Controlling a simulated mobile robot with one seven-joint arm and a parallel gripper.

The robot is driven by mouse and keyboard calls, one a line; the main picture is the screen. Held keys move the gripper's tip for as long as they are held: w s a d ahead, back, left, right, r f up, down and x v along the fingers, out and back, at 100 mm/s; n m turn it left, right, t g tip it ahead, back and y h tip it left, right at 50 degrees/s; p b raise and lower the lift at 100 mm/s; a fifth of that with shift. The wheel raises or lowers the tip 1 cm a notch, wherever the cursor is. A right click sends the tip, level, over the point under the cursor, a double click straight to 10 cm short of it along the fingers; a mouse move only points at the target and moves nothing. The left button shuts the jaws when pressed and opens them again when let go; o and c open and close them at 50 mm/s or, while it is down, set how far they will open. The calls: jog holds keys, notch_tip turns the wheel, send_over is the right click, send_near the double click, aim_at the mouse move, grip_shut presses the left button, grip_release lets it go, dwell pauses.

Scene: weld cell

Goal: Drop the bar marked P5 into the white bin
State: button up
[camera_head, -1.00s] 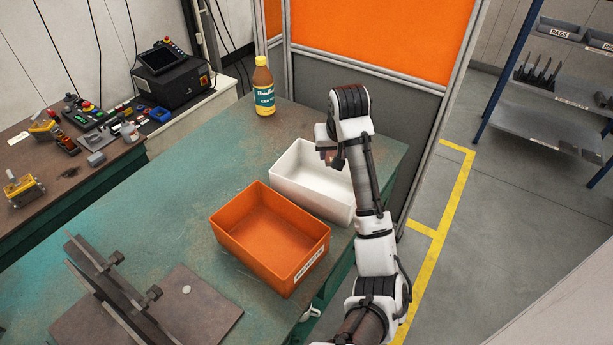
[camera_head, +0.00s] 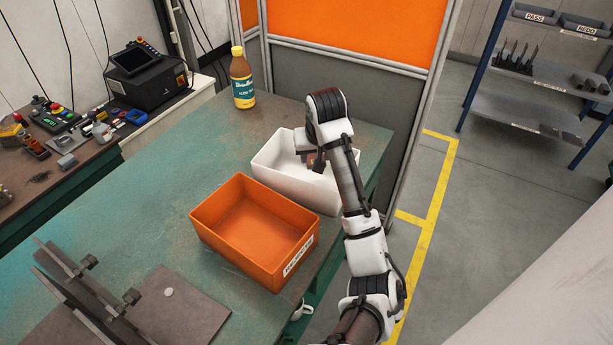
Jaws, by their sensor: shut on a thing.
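The white bin (camera_head: 275,168) stands on the green table behind the orange bin. My gripper (camera_head: 309,162) is over the white bin, low at its opening, and partly hidden by my wrist. It is shut on a small brownish piece (camera_head: 318,160), of which only a little shows. I cannot read any P5 mark on it from here. Whether the piece touches the bin's inside is not clear.
The orange bin (camera_head: 230,240) with a white label stands just in front of the white bin. A bottle (camera_head: 242,80) stands at the table's back edge. A dark fixture (camera_head: 90,290) fills the front left. The left middle of the green table (camera_head: 130,215) is clear.

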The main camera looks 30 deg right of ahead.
jog(key=shift+r, duration=0.15)
jog(key=o, duration=1)
jog(key=shift+c, duration=0.2)
jog(key=shift+o, duration=0.5)
jog(key=p+v, duration=0.1)
jog(key=v, duration=1.2)
jog(key=shift+s+r, duration=0.2)
jog(key=shift+r, duration=0.15)
jog(key=shift+s+f, duration=0.1)
